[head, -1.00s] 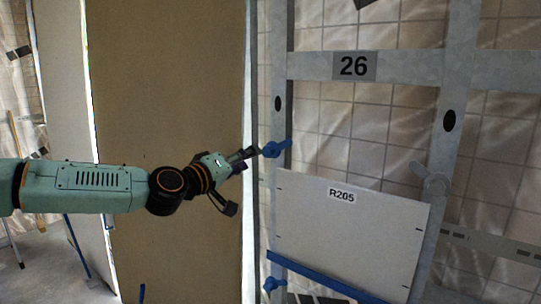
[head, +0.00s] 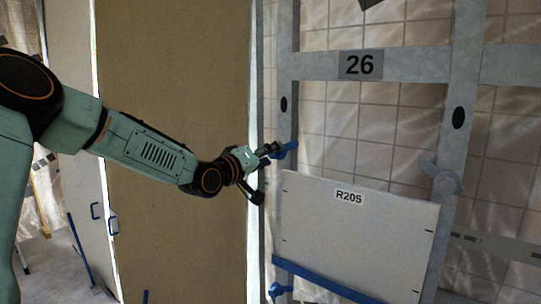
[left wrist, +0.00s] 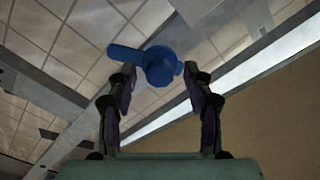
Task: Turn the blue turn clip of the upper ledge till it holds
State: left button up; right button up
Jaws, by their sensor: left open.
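The blue turn clip (head: 285,150) sits on the left metal upright, just above the top left corner of the panel marked R205 (head: 350,235). In the left wrist view the blue clip (left wrist: 158,65) shows a round hub with a lever pointing to the upper left. My left gripper (head: 270,155) is at the clip in the head view, partly covering it. In the left wrist view its open fingers (left wrist: 160,85) stand on either side of the clip's hub; I cannot tell whether they touch it. My right gripper is not in view.
A grey clip (head: 445,180) sits on the right upright. A plate marked 26 (head: 360,65) is on the upper crossbar. A tall brown board (head: 170,150) stands left.

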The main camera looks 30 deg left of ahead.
pick_arm(q)
jog(key=shift+w+f, duration=0.15)
jog(key=shift+w, duration=0.45)
jog(key=shift+s+r, duration=0.3)
jog(key=shift+s, duration=0.15)
jog(key=shift+s+d, duration=0.1)
jog(key=shift+c, duration=0.5)
jog(key=shift+w+f, duration=0.2)
jog(key=shift+w, duration=0.25)
jog(key=c, duration=0.5)
grip_shut()
